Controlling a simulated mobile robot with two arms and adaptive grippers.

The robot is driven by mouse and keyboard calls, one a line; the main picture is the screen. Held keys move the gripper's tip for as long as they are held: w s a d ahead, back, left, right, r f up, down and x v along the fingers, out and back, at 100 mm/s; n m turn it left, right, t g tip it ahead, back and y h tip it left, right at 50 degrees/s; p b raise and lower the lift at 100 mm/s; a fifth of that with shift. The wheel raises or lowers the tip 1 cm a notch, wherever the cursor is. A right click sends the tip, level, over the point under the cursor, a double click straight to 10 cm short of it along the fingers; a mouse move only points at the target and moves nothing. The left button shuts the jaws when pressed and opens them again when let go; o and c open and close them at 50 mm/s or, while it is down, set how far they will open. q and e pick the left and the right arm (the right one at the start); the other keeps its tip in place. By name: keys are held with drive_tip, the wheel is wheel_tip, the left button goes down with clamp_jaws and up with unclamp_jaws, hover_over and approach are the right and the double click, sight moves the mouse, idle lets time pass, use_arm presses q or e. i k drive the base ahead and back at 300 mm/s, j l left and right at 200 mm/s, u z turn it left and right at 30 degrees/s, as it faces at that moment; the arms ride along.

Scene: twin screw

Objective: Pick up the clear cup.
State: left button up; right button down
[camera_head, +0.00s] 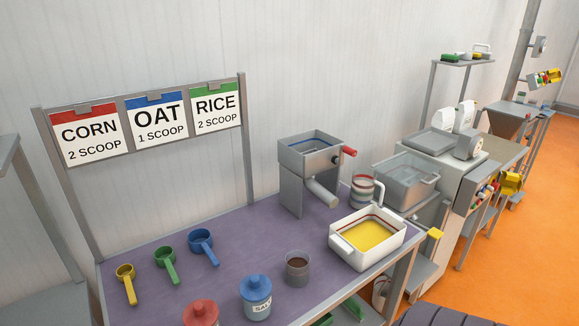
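The clear cup (297,268) stands upright on the purple top of the table (236,246), near its front edge. It is a small see-through cup with something dark brown inside. It stands to the right of a blue-lidded jar labelled SALT (257,298) and to the left of a white tub (366,240). Neither of my grippers is in view, and nothing touches the cup.
A red-lidded jar (201,314) stands at the front edge. Yellow, green and blue scoops (201,244) lie at the left. A grey hopper machine (309,168) and a striped pitcher (363,190) stand behind. The tabletop between scoops and hopper is clear.

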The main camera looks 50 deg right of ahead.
sight(298, 262)
drive_tip(key=z, duration=1.65)
